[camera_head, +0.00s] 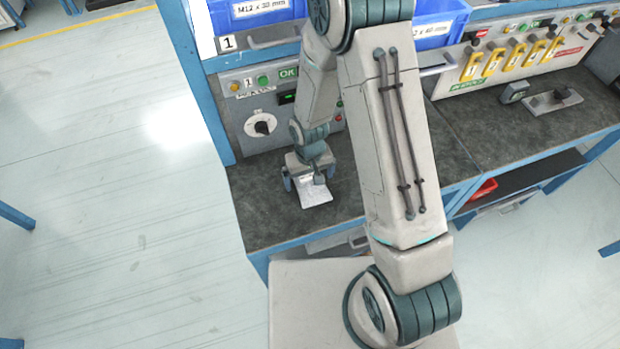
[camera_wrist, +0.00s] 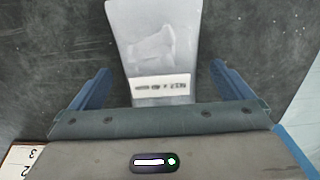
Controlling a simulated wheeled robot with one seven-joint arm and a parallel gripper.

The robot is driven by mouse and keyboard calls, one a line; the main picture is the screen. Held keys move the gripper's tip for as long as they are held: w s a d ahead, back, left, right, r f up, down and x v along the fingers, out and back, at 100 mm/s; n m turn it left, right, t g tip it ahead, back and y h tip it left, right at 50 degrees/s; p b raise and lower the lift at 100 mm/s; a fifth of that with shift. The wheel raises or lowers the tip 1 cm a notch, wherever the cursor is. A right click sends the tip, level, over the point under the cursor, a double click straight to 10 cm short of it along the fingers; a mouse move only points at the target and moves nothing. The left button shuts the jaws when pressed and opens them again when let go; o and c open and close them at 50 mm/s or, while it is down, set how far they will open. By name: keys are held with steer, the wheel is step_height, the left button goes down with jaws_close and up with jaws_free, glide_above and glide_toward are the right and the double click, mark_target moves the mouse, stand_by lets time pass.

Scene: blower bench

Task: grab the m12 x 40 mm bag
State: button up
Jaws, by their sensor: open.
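A clear plastic bag with a white printed label (camera_wrist: 158,50) lies on the dark bench top between my gripper's fingers in the wrist view. Its label is too blurred to read. The bag also shows in the head view (camera_head: 314,193), partly under my gripper. My gripper (camera_wrist: 160,88) is open, with one blue finger on each side of the bag and clear space between finger and bag. In the head view my gripper (camera_head: 305,178) is low over the bench. A blue bin (camera_head: 433,30) at the top right carries a label ending in "x 40 mm", partly hidden by my arm.
Another blue bin (camera_head: 258,14) labelled "M12 x 30 mm" sits at the upper left. A control panel (camera_head: 262,110) with a knob stands behind my gripper. A second panel with yellow switches (camera_head: 515,55) is at the right. The bench top (camera_head: 275,215) is clear around the bag.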

steer(key=shift+f, duration=0.4)
steer(key=c, duration=1.3)
steer(key=shift+c, duration=0.9)
steer(key=shift+r, duration=0.15)
